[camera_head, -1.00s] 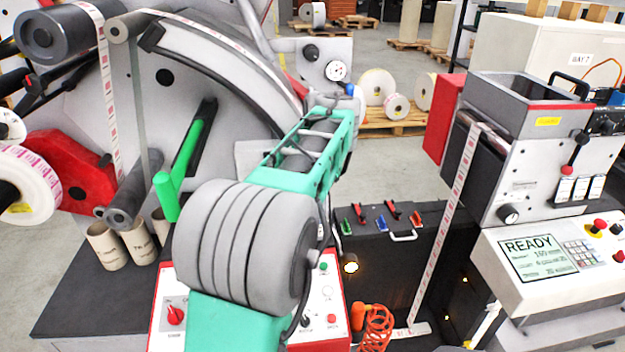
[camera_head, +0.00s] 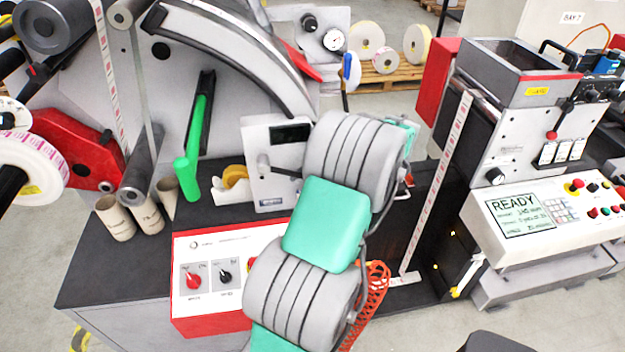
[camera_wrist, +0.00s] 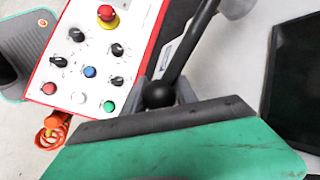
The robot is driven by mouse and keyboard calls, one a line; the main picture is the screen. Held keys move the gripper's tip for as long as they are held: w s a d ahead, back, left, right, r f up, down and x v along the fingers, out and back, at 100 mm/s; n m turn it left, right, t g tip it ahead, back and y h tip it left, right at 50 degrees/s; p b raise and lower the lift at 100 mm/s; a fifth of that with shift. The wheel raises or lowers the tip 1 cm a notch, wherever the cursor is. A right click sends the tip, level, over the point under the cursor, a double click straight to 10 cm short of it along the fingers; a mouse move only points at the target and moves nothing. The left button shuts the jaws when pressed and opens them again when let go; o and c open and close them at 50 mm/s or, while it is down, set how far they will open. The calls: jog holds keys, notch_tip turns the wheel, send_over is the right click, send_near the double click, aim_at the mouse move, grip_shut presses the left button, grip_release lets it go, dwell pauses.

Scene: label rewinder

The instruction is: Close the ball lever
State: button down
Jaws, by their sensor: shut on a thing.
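The ball lever shows in the wrist view as a dark rod (camera_wrist: 183,48) with a round black ball (camera_wrist: 158,94) at its near end. The rod slants up and right from the ball. My gripper (camera_wrist: 162,90) has its grey fingers on either side of the ball and is shut on it. Its green and dark body fills the bottom of the wrist view. In the head view, my arm hides the fingers and I cannot make out the ball there.
A red-edged control panel (camera_head: 206,316) with knobs lies close by; its buttons (camera_wrist: 89,71) show in the wrist view. A grey box with a dark display (camera_head: 275,160) stands behind my arm. A green handle (camera_head: 190,150) is left. A printer unit (camera_head: 530,135) is right.

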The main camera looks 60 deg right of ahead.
jog(key=shift+a+f, duration=0.15)
jog(key=shift+f, duration=0.05)
jog(key=c, duration=1)
grip_release()
jog(key=shift+w, duration=0.1)
jog(key=shift+r, duration=0.1)
jog(key=shift+s+r, duration=0.25)
jog(key=v, duration=0.7)
